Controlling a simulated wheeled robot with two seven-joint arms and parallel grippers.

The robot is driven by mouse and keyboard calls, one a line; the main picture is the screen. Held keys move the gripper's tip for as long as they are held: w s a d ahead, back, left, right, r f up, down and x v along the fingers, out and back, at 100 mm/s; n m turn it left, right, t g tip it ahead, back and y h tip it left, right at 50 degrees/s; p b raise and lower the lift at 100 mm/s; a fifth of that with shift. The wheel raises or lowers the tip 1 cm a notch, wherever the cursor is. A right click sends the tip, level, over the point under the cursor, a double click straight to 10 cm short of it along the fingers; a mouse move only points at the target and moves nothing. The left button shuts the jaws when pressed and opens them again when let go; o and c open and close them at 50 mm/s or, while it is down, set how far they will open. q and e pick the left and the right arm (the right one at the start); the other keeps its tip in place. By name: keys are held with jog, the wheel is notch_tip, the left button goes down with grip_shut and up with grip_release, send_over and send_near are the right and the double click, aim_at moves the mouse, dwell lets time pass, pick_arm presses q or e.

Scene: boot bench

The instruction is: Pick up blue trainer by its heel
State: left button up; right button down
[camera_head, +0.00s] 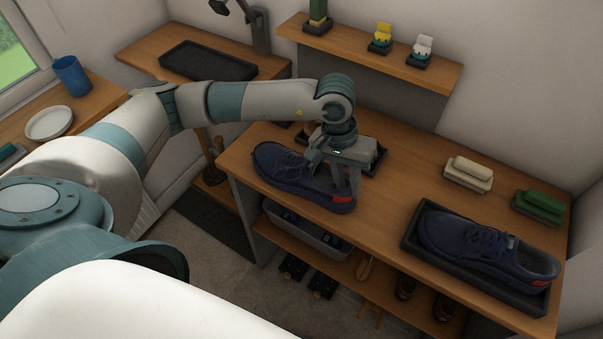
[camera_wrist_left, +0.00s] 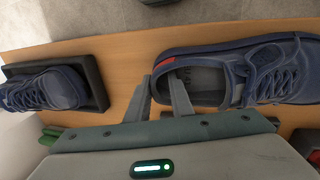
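A blue trainer (camera_head: 290,178) with a red heel patch lies on the wooden bench, toe to the left and heel to the right. My left gripper (camera_head: 348,188) points down at its heel. In the left wrist view, the fingers of my left gripper (camera_wrist_left: 162,98) are apart. One is outside the heel and the other is inside the opening of the trainer (camera_wrist_left: 215,80), with the heel wall between them. Contact with the heel cannot be made out. A second blue trainer (camera_head: 475,245) lies in a dark tray (camera_head: 410,238) at the right. My right gripper is out of view.
A cream brush (camera_head: 468,174) and a green brush (camera_head: 539,206) stand at the bench's back right. Another dark tray (camera_head: 376,160) is partly hidden behind my gripper. A shelf (camera_head: 400,62) with small items is above. Bare bench lies between the two trainers.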

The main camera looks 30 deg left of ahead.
pick_arm(q)
grip_shut()
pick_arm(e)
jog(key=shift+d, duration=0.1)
pick_arm(q)
jog(key=shift+r, duration=0.15)
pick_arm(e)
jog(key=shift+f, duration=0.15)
